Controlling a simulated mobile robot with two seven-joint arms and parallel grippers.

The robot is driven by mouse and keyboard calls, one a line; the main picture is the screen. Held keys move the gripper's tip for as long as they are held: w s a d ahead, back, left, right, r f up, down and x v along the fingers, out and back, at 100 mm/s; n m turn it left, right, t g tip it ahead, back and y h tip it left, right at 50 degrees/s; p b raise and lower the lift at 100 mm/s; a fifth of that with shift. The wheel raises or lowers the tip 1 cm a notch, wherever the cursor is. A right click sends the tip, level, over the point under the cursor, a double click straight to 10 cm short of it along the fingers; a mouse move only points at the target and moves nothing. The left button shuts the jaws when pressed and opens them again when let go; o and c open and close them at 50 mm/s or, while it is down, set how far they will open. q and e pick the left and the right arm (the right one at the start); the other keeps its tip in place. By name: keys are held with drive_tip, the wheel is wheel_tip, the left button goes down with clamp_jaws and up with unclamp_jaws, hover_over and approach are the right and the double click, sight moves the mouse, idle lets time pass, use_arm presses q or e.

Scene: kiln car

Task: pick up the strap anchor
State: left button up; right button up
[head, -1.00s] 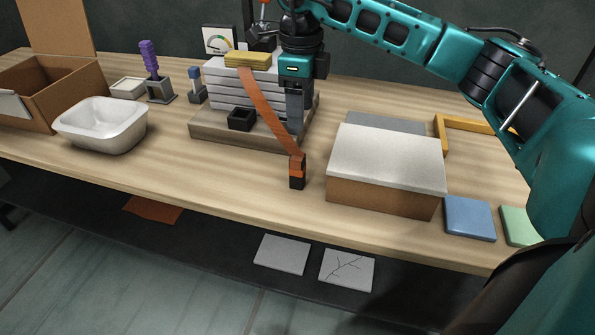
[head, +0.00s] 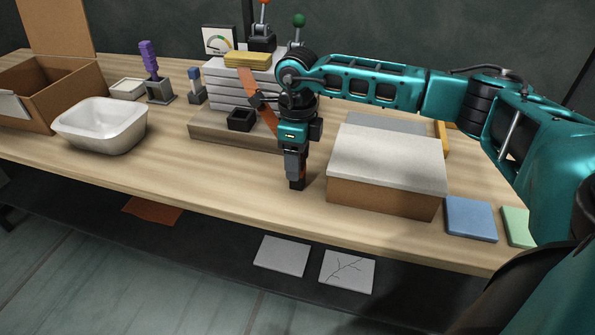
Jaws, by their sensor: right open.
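My left gripper is out of view.
The white-topped box (head: 386,163) stands close to the right of the gripper. A small black open box (head: 240,119) sits on the wooden base left of it. A white basin (head: 101,125) and a cardboard box (head: 62,85) stand at left. The front middle-left tabletop is clear.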

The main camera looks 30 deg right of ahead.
drive_tip(key=shift+c, duration=0.2)
drive_tip(key=c, duration=1.1)
drive_tip(key=shift+r, duration=0.2)
